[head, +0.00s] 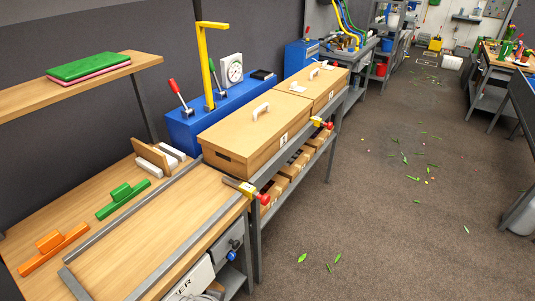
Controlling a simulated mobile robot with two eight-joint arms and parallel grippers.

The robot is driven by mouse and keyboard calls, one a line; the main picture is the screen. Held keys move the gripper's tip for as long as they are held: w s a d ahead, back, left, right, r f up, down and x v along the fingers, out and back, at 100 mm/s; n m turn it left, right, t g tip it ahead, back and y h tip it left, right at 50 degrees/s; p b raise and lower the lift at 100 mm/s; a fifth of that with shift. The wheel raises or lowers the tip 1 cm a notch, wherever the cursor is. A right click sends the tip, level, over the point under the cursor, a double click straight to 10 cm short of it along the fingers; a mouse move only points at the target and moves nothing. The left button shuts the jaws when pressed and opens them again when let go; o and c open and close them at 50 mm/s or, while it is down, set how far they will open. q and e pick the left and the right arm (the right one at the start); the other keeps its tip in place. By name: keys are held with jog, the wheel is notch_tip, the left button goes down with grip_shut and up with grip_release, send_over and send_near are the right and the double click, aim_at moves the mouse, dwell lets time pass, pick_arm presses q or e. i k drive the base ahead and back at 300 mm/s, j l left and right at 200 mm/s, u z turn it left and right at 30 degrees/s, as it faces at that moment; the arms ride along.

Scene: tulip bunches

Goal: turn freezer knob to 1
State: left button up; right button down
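A white box-shaped appliance (190,284) stands under the near workbench, at the bottom of the head view. Part of a dark word shows on its front; only the last letters, ending in "ER", are in sight, so I cannot tell for sure that it is the freezer. Small blue round parts (235,244) sit by a grey panel to its upper right; they look like knobs, but no markings or setting can be read. The bench top hides much of this area. Neither of my grippers is in view.
The wooden workbench (160,232) with grey rails fills the lower left. Wooden lidded boxes (255,130) stand beyond it on a rack, with red-and-yellow clamps (262,198) sticking out at its edge. The dark floor (390,225) at right is open, with scattered green leaves.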

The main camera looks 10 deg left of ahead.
aim_at(231, 256)
jog(key=i+l+u, duration=0.1)
jog(key=u, duration=0.35)
jog(key=l+u, duration=0.2)
jog(key=u, duration=0.25)
jog(key=i+l+u, duration=0.1)
jog(key=u, duration=0.35)
jog(key=k+j+z, duration=0.5)
jog(key=k+j, duration=0.15)
jog(key=j, duration=0.15)
